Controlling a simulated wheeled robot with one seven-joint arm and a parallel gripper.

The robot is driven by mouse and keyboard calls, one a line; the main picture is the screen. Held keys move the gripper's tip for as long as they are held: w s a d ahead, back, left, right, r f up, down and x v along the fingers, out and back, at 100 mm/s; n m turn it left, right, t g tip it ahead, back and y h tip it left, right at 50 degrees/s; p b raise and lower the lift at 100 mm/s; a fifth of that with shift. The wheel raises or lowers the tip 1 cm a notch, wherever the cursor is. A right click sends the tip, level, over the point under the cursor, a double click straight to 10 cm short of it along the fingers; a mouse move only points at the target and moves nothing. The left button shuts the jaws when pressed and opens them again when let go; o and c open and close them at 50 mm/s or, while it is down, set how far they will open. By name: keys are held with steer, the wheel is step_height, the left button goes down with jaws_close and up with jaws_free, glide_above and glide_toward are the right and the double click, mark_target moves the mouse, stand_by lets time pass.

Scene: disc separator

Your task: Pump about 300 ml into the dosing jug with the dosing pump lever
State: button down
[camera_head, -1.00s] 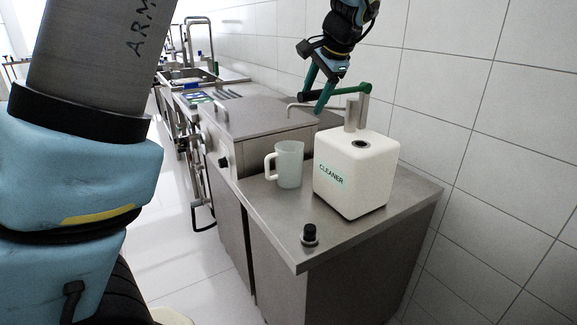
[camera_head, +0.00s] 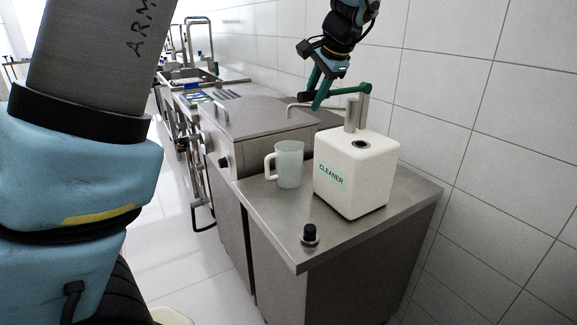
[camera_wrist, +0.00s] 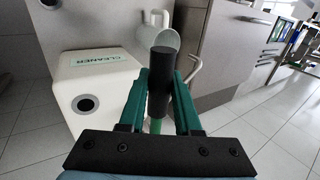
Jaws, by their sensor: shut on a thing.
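The dosing pump lever (camera_head: 350,90) is a green bar on top of a metal post, above the white cleaner canister (camera_head: 350,180). In the wrist view its dark grip (camera_wrist: 160,85) lies between the green fingers. My gripper (camera_head: 318,104) is shut on the lever's left end. The wrist view shows my gripper (camera_wrist: 158,100) pointing down past the canister (camera_wrist: 100,85). A thin bent metal spout (camera_head: 298,106) reaches left from the post. The translucent dosing jug (camera_head: 289,164) with a white handle stands left of the canister; it also shows in the wrist view (camera_wrist: 158,38). Its liquid level cannot be made out.
A black knob (camera_head: 310,233) sits at the counter's front corner. The steel counter (camera_head: 265,205) is clear in front of the jug. A raised steel unit (camera_head: 260,120) stands behind it, and a tiled wall (camera_head: 480,110) is to the right.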

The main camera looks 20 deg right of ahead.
steer(key=shift+r+p, duration=0.7)
steer(key=shift+p, duration=0.5)
steer(key=p, duration=0.2)
steer(key=r+y+p, duration=0.1)
steer(key=p, duration=0.1)
steer(key=r+p, duration=0.1)
steer(key=p, duration=0.1)
steer(key=shift+d+r+m+y, duration=0.25)
steer(key=shift+m+y, duration=0.05)
steer(key=p, duration=0.2)
steer(key=r+y+p, duration=0.1)
steer(key=p, duration=0.1)
steer(key=shift+d+r, duration=0.2)
steer(key=shift+d, duration=0.05)
steer(key=r+p, duration=0.1)
steer(key=p, duration=0.1)
steer(key=r+y+p, duration=0.1)
steer(key=p, duration=0.1)
steer(key=shift+w+d+m, duration=0.1)
steer(key=shift+d+m, duration=0.2)
steer(key=shift+w+d+g+y+b, duration=0.1)
steer(key=shift+d+g+y+b, duration=0.2)
steer(key=shift+y+b, duration=0.15)
steer(key=shift+d+r+m+y, duration=0.15)
steer(key=shift+r+y, duration=0.2)
steer(key=shift+r, duration=0.15)
steer(key=shift+d+r+m+y, duration=0.15)
steer(key=shift+r+y, duration=0.15)
steer(key=shift+r, duration=0.2)
